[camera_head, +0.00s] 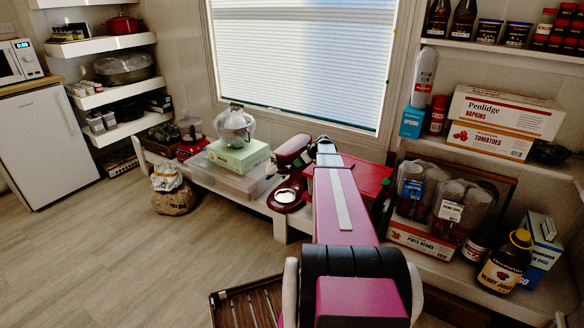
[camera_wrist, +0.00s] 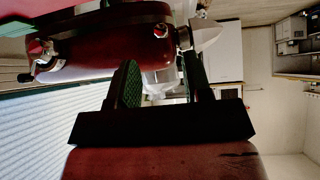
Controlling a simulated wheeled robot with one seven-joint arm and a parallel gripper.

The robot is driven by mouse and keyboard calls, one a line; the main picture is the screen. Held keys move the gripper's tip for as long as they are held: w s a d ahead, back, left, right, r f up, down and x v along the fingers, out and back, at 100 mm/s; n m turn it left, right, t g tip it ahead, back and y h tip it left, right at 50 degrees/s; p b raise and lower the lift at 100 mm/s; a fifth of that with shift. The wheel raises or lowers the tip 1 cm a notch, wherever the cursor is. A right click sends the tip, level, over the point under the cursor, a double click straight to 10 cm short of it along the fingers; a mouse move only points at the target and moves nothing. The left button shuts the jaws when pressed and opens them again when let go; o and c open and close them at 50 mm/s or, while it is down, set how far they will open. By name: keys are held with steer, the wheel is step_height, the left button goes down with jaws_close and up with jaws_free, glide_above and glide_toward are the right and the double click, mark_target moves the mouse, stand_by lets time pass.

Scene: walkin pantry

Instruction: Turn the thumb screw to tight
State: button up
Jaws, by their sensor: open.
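A dark red stand mixer (camera_head: 291,152) stands on the low bench below the window. It fills the top of the wrist view (camera_wrist: 100,42), apparently upside down there. A small round shiny knob (camera_wrist: 160,30) on its side, near a silver band, looks like the thumb screw. I cannot make out its setting. My gripper (camera_wrist: 161,68) is open, its two fingers spread, with the knob just beyond the fingertips and roughly between them. The fingers look empty, and I cannot tell whether either touches the mixer. In the head view my arm hides part of the bench, and the knob is not clear.
A green box (camera_head: 238,157) with a glass-like appliance on top stands left of the mixer, on a clear plastic bin (camera_head: 222,178). A red box (camera_head: 365,176) stands close behind my arm. Right shelves hold cartons and jars. The floor at left is mostly clear.

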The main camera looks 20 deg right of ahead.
mark_target(288, 167)
steer(key=x, duration=0.6)
steer(key=shift+w+f, duration=0.2)
steer(key=shift+a, duration=0.1)
jaws_close()
